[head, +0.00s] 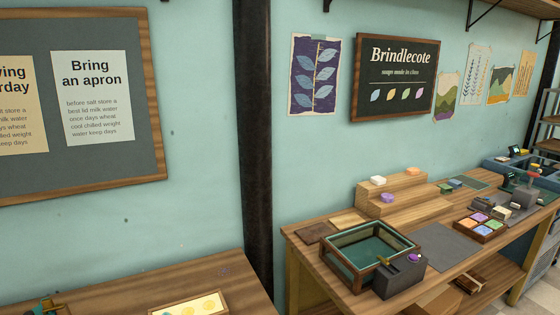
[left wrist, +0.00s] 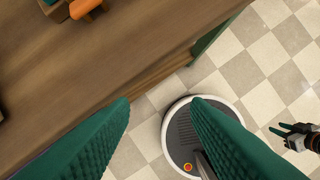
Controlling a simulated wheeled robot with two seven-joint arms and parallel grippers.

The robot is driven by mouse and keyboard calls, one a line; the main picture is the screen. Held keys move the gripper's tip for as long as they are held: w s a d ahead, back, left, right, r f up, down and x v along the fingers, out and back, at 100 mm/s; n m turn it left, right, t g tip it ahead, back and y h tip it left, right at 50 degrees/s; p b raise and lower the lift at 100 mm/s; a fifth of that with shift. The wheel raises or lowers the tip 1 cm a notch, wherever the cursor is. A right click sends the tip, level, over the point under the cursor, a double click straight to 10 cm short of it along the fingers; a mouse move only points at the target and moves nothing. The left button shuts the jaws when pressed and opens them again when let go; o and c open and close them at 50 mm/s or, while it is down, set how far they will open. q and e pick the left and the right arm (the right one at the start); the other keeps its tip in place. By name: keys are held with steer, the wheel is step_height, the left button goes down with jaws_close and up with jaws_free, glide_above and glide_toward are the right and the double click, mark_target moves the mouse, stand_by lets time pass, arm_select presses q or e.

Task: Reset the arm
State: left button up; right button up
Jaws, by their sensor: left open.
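My left gripper (left wrist: 160,102) shows in the left wrist view as two ribbed green fingers set wide apart. It is open and nothing is between the fingers. The fingers point toward the edge of a wooden table (left wrist: 100,80), with the tiled floor beyond. A small dark gripper with green tips (left wrist: 285,130) shows at the right edge of the left wrist view. It looks like my right gripper, over the floor, too small to tell its opening. Neither gripper can be made out in the head view.
An orange item (left wrist: 85,8) lies on the table at the top left of the left wrist view. In the head view, a wooden bench holds a green-lined tray (head: 345,262), a stepped stand (head: 400,205) and a box of coloured soaps (head: 466,228). A dark post (head: 255,130) stands between the tables.

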arm_select(q)
step_height(320, 180, down, 27)
steer(key=s+g+b, duration=0.1)
steer(key=s+b, duration=0.2)
steer(key=b, duration=0.2)
steer(key=s+a+f+b, duration=0.1)
steer(key=s+f+b, duration=0.1)
steer(key=s+f, duration=0.6)
steer(key=s+a+f+g+b, duration=0.1)
steer(key=s+a+f, duration=0.1)
steer(key=s+f, duration=0.5)
step_height(320, 180, down, 5)
steer(key=shift+s+r+b, duration=0.1)
steer(key=shift+s+b, duration=0.25)
steer(key=shift+b, duration=0.05)
